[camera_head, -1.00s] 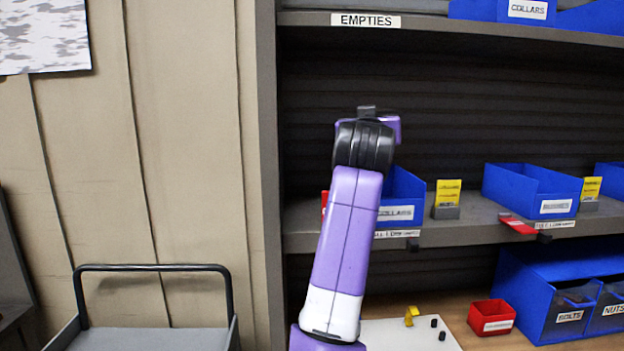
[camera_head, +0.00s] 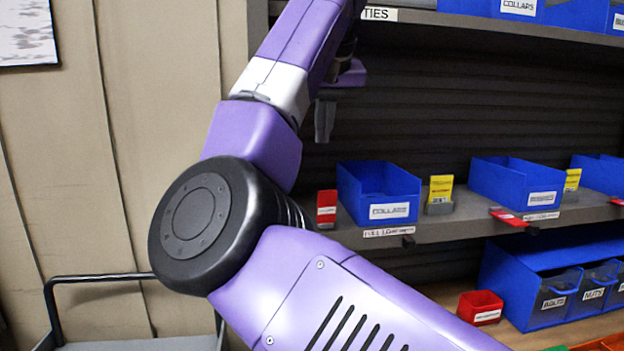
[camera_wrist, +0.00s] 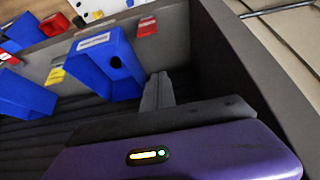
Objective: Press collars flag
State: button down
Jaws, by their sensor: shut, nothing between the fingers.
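The blue collars bin (camera_head: 389,211) stands on the middle shelf. A red flag (camera_head: 327,209) stands upright at its left, on the shelf's front edge. A yellow card (camera_head: 440,189) stands in a dark holder at its right. My gripper (camera_head: 324,138) is shut and empty, pointing down, above and apart from the red flag. In the wrist view my closed fingers (camera_wrist: 158,90) show near the collars bin (camera_wrist: 106,62), with the red flag (camera_wrist: 147,27) beyond them. My upper arm link covers part of the upper shelf's left end.
A second blue bin (camera_head: 515,185) stands to the right, with a red flag (camera_head: 509,217) tipped outward at the shelf edge. A small red bin (camera_head: 480,307) and a blue bin rack (camera_head: 525,292) sit below. The upper shelf (camera_head: 420,17) overhangs. A cart (camera_head: 130,342) stands lower left.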

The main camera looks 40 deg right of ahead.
aim_at(319, 198)
jog(key=shift+s+a+f, duration=0.1)
jog(key=shift+a+f, duration=0.1)
jog(key=shift+a, duration=0.15)
jog(key=f+p, duration=0.1)
jog(key=f, duration=0.2)
jog(key=w+f, duration=0.1)
jog(key=f, duration=0.2)
jog(key=d+f+p, duration=0.1)
jog(key=f, duration=0.2)
jog(key=shift+w+p, duration=0.3)
jog(key=shift+p, duration=0.05)
jog(key=shift+s+a+f, duration=0.2)
jog(key=shift+s, duration=0.25)
